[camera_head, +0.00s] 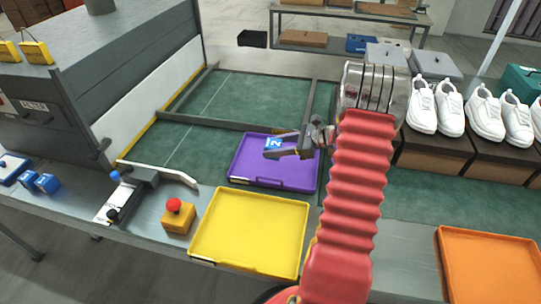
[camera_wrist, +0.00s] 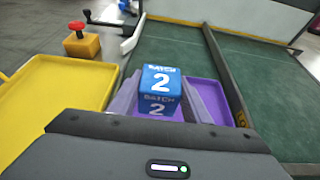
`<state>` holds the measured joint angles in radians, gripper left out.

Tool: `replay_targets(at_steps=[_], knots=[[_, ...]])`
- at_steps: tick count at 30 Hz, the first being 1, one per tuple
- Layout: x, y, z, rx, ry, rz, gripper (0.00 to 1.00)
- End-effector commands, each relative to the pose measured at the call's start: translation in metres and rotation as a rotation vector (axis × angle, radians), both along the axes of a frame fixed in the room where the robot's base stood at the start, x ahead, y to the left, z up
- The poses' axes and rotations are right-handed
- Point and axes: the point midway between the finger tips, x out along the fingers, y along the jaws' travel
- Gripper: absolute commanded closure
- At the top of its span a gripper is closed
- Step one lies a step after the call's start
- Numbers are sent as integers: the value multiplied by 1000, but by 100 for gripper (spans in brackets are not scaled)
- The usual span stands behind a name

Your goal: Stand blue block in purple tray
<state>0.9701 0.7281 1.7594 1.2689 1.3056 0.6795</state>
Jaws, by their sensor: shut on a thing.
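The blue block (camera_wrist: 160,88) has white "BATCH 2" lettering on its faces. My gripper (camera_head: 274,150) is shut on it, with one finger on each side in the wrist view. In the head view the block (camera_head: 272,143) is partly hidden by the fingers. The purple tray (camera_head: 248,178) lies on the bench beneath the gripper, and its right part (camera_wrist: 208,96) shows behind the block in the wrist view. The block is over the tray's area. I cannot tell whether its base touches the tray floor.
A yellow tray (camera_head: 250,232) lies nearer, with a yellow box with a red knob (camera_head: 178,215) to its left. An orange tray (camera_head: 490,265) is at right. White shoes (camera_head: 455,105) stand on boxes. Dark rails (camera_head: 235,123) border the green belt.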

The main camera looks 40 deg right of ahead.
Motion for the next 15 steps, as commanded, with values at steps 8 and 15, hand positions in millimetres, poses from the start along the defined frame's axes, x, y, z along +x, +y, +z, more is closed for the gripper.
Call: replay_targets(at_steps=[8,15], knots=[[-5,-7,0,0,0,-16,82],[-6,-8,-2,1,1,-19,82]])
